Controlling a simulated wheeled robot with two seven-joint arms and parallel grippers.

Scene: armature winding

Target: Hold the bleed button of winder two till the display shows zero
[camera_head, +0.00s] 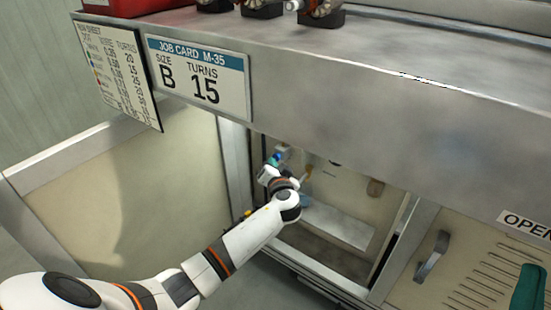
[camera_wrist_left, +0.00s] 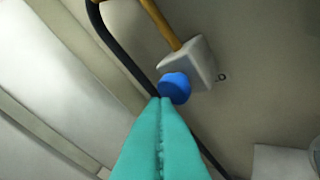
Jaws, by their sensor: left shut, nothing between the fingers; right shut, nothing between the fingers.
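A round blue button (camera_wrist_left: 174,88) sits on a pale grey box (camera_wrist_left: 198,62) in the left wrist view. My left gripper (camera_wrist_left: 162,104) is shut and empty, its teal fingertips at the near edge of the button; I cannot tell whether they touch it. In the head view my left arm reaches into an open bay under the bench, with the left gripper (camera_head: 274,160) small and partly hidden near its back left. My right gripper (camera_head: 530,285) is shut at the lower right, cut off by the frame. I see no readable display in either view.
A yellow pipe (camera_wrist_left: 158,22) meets the grey box, and a black hose (camera_wrist_left: 122,52) runs beside it. The metal bench (camera_head: 380,95) overhangs the bay (camera_head: 345,228). A job card (camera_head: 200,80) hangs on its front. A slotted panel with a handle (camera_head: 432,256) is right of the bay.

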